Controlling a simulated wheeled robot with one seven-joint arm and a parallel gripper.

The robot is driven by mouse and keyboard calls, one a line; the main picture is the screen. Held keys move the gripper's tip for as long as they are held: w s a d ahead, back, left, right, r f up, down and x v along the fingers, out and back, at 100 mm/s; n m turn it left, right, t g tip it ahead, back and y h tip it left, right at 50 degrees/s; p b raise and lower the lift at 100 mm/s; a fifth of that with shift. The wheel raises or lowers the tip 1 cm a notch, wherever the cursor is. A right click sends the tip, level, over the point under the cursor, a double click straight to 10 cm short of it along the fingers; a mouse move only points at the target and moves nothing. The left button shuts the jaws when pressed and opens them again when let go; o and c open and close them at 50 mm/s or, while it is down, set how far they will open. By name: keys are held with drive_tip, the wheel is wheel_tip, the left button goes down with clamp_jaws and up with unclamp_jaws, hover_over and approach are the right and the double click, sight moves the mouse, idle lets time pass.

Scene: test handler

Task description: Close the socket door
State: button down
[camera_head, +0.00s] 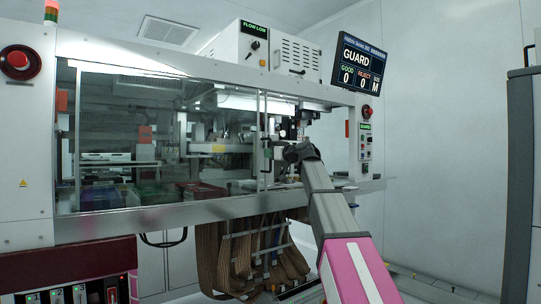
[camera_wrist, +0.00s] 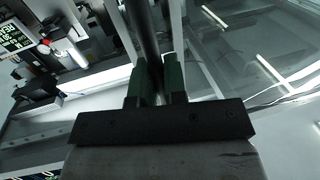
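The socket door is a clear glass panel (camera_head: 225,120) on the front of the machine, with a dark vertical handle (camera_head: 267,165) near its right edge. To the right of that edge the front is open and machinery shows inside. My gripper (camera_head: 274,152) is at the handle, reached from the lower right. In the wrist view the two green fingers (camera_wrist: 156,72) stand on either side of the black handle bar (camera_wrist: 147,35), close against it. The glass (camera_wrist: 245,45) lies to the right of the bar there. The fingertip contact is partly hidden by the bar.
A sign (camera_head: 361,68) above the opening reads GUARD. A control panel (camera_head: 366,140) is on the right post, and a red button (camera_head: 18,60) is at the upper left. The sill (camera_head: 130,218) runs below the door. A grey cabinet (camera_head: 521,180) stands far right.

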drive_tip(key=shift+w, duration=0.1)
drive_tip(key=w+d, duration=1.2)
drive_tip(key=d, duration=0.5)
drive_tip(key=w+d, duration=1.2)
drive_tip(key=d, duration=0.5)
drive_tip(key=w+d, duration=1.1)
drive_tip(key=d, duration=0.6)
drive_tip(key=shift+w, duration=0.4)
drive_tip(key=c, duration=1.2)
unclamp_jaws()
drive_tip(key=shift+a, duration=0.1)
drive_tip(key=shift+s, duration=0.1)
drive_tip(key=v, duration=1)
drive_tip(key=shift+s+d, duration=0.2)
drive_tip(key=shift+d, duration=0.1)
